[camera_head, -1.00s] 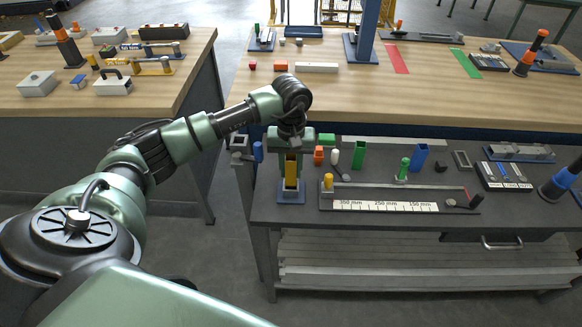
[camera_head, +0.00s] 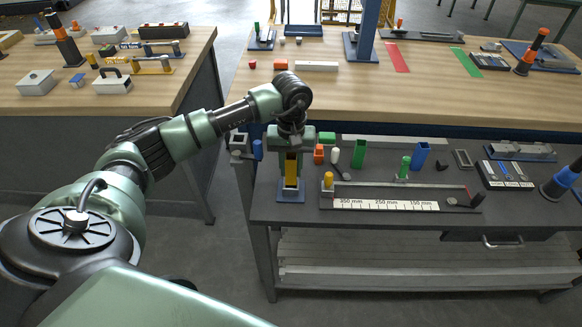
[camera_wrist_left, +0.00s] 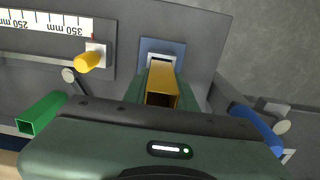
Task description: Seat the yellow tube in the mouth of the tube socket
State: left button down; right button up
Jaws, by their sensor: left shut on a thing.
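The yellow tube (camera_head: 292,170) is a square-section hollow piece held upright by my left gripper (camera_head: 291,163). The gripper's fingers are shut on its sides. The tube socket (camera_head: 291,197) has a blue base plate and stands at the left end of the dark lower bench. The tube's lower end is over or in the socket; I cannot tell how deep it sits. In the left wrist view the tube (camera_wrist_left: 162,84) shows its open top, and the blue socket plate (camera_wrist_left: 162,45) is partly hidden behind it. My right gripper is not in view.
A ruler fixture (camera_head: 385,205) with a yellow peg (camera_head: 328,181) lies just right of the socket. A green block (camera_head: 358,155), an orange piece (camera_head: 319,155) and a white piece (camera_head: 335,155) stand behind. The wooden bench (camera_head: 430,95) is beyond.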

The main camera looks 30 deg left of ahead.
aim_at(291, 158)
pick_arm(q)
jog(key=shift+b, duration=0.6)
dwell(1.0)
jog(key=shift+f+b, duration=1.9)
jog(key=shift+f, duration=0.1)
jog(key=c, duration=1.1)
grip_release()
jog(key=shift+o, duration=0.2)
jog(key=shift+r, duration=0.1)
notch_tip(291, 158, up, 6)
jog(key=shift+w+r+b, duration=0.1)
jog(key=shift+b, duration=0.75)
jog(key=shift+r, duration=0.7)
jog(key=shift+f, duration=0.1)
